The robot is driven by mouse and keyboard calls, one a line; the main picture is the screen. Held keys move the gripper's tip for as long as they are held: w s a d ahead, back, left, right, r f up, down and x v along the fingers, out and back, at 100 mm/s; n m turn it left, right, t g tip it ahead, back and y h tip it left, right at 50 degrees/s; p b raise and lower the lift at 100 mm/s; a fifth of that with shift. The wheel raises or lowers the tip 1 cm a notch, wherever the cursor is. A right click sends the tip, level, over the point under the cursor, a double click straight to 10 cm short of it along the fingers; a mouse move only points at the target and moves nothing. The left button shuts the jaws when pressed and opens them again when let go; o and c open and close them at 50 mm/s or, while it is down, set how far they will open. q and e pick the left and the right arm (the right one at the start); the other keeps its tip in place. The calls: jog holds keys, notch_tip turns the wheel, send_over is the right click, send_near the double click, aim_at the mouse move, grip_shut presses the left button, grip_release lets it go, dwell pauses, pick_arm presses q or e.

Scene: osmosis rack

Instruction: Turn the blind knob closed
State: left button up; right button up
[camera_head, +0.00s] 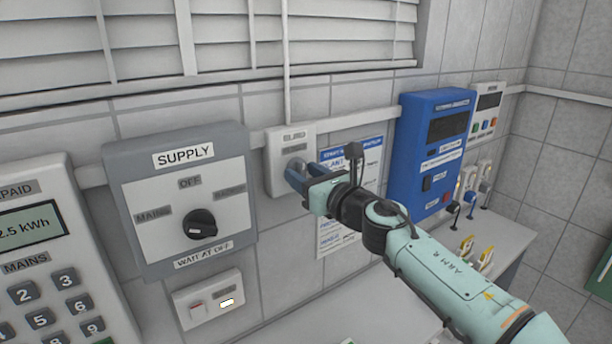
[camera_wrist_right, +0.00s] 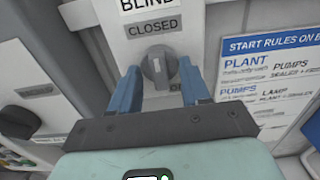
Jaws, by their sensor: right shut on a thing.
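The blind knob (camera_wrist_right: 158,68) is a round grey knob with a raised grip bar. In the wrist view its bar stands nearly upright below the CLOSED label (camera_wrist_right: 152,28). The knob sits on a small white wall panel (camera_head: 291,139) under the window. My right gripper (camera_wrist_right: 160,72) has its two blue fingers on either side of the knob and is shut on it. In the head view the right gripper (camera_head: 300,173) reaches the panel from the right and mostly covers the knob. My left gripper is not in view.
The grey SUPPLY box (camera_head: 184,240) with a black knob (camera_head: 201,224) stands left of the panel. A rules poster (camera_head: 366,160) and a blue control box (camera_head: 432,150) are to the right. A blind cord (camera_head: 286,70) hangs above the panel. Yellow-handled valves (camera_head: 487,257) stand farther right.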

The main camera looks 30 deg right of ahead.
jog(key=o, duration=1.1)
jog(key=shift+c, duration=0.2)
jog(key=s+d+b, duration=0.1)
jog(key=s, duration=1.2)
jog(key=shift+s, duration=0.2)
